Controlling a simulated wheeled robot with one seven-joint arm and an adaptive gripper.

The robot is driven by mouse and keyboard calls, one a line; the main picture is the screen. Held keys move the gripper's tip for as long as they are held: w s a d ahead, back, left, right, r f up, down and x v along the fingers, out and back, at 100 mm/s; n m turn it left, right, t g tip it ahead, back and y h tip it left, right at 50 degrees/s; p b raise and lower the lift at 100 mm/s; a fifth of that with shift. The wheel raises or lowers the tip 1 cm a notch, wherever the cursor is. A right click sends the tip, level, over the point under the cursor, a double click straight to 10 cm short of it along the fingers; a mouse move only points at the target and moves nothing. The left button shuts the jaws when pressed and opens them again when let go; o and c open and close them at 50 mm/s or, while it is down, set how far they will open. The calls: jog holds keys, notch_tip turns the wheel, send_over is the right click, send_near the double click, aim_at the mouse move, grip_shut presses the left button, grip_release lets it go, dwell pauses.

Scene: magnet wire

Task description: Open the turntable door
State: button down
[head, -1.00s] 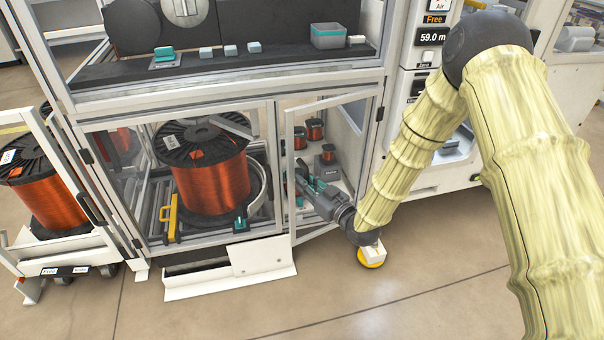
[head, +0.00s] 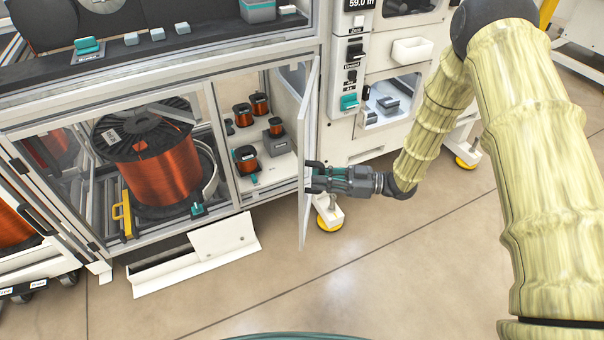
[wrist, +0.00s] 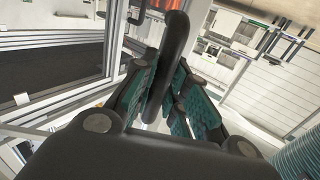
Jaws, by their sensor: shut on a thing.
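The right-hand cabinet door (head: 306,215) is swung outward on its right side and seen nearly edge-on in the head view. The opening beside it is uncovered. My gripper (head: 312,179) is at this door, to the right of it. In the wrist view my gripper (wrist: 160,85) is shut on a dark bar handle (wrist: 177,45), which runs between the teal finger pads. To the left, a large copper wire spool (head: 160,165) stands in the turntable compartment, behind a framed glass front (head: 75,190) that looks closed.
Small copper spools (head: 246,158) stand on a white shelf in the uncovered compartment. A white flap (head: 195,255) juts out low in front of the cabinet. A yellow foot (head: 329,223) stands near the door's bottom. The floor (head: 390,260) in front is clear.

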jog(key=w+d, duration=0.3)
jog(key=d, duration=0.6)
jog(key=w+d, duration=0.4)
jog(key=d, duration=0.5)
jog(key=shift+w+d+p, duration=0.15)
jog(key=shift+w+p, duration=0.1)
jog(key=shift+p, duration=0.2)
jog(key=c, duration=1.4)
grip_release()
jog(key=shift+d, duration=0.1)
jog(key=d, duration=1.1)
jog(key=shift+s+d, duration=0.2)
jog(key=shift+d, duration=0.15)
